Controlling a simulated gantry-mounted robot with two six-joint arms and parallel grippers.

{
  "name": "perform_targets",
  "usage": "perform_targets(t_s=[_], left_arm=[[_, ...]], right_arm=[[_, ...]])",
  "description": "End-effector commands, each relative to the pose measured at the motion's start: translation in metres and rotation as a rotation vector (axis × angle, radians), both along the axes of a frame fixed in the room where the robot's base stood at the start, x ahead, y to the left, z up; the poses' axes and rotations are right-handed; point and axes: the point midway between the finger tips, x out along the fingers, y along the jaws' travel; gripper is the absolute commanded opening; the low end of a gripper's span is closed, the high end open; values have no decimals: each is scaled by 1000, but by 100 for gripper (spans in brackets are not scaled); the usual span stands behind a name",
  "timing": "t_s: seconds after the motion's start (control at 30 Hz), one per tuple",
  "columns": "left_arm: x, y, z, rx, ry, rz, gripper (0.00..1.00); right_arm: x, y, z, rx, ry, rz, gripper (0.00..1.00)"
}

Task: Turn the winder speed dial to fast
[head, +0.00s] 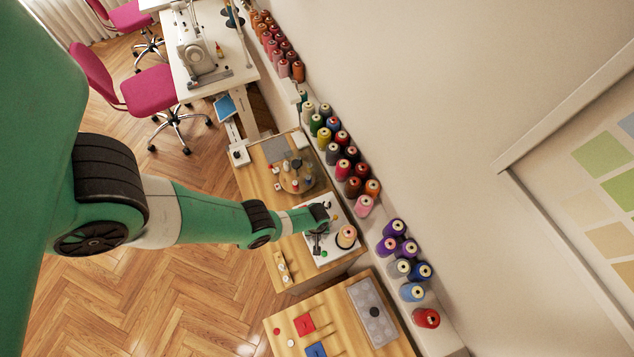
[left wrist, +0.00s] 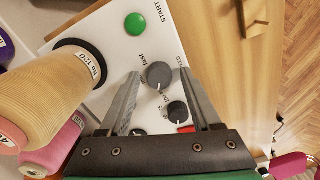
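The winder (head: 335,246) is a white panel on the wooden bench, with a cream thread cone (left wrist: 48,98) beside its controls. In the left wrist view a round dark grey dial (left wrist: 158,75) has the word "fast" printed near it. A pale pointer mark shows at its lower edge, away from "fast". My left gripper (left wrist: 160,72) is over the panel, open, with one fingertip on each side of this dial; contact cannot be told. It also shows in the head view (head: 318,238), where it hides part of the panel. My right gripper is not in view.
A smaller black knob (left wrist: 177,110) and a red switch (left wrist: 187,128) lie between the fingers, nearer the palm. A green START button (left wrist: 135,24) is beyond the dial. Several thread cones (head: 372,187) line the wall shelf. Bare bench wood (left wrist: 210,50) lies beside the panel.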

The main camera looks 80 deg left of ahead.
Motion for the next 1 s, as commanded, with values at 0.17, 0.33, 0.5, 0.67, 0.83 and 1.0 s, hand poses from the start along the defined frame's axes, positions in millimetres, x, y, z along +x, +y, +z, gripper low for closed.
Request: perform_targets(t_s=[0.17,0.33,0.5,0.67,0.83,1.0], left_arm=[[0,0,0,0,0,0,30],[0,0,0,0,0,0,0],[0,0,0,0,1,-1,0],[0,0,0,0,1,-17,0],[0,0,-1,-1,1,-74,0],[0,0,-1,-1,0,-180,0]], right_arm=[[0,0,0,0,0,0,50],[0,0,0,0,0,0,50],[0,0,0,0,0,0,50],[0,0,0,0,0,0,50],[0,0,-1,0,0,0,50],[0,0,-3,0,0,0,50]])
